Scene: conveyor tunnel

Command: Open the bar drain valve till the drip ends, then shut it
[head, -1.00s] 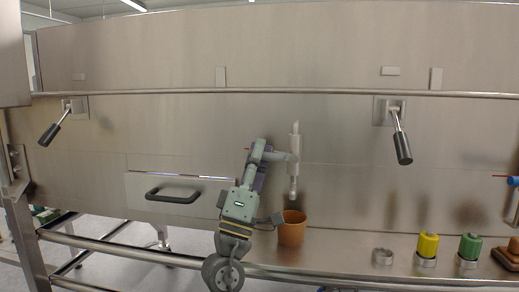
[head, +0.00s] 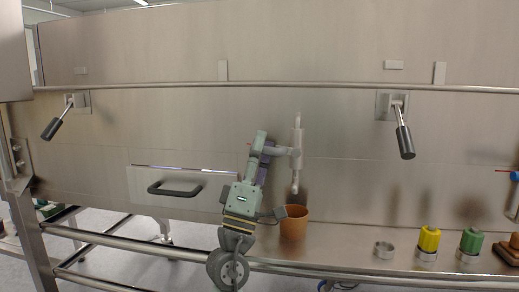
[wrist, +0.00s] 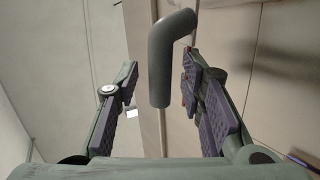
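The upright silver drain pipe (head: 297,135) is fixed to the steel wall in the head view. Its lower end points down over an orange-brown pot (head: 293,224) on the ledge. A grey bent bar (wrist: 160,65), which seems to be the valve's handle, shows between my fingers in the wrist view. My gripper (head: 262,147) is just left of the pipe. In the wrist view my gripper (wrist: 160,95) is open, with a gap between the bar and each finger pad. No drip can be made out; the pot's inside is hidden.
Black-gripped levers hang at left (head: 55,123) and right (head: 403,138). A drawer (head: 215,190) with a black handle is left of my gripper. A rail (head: 300,87) crosses above.

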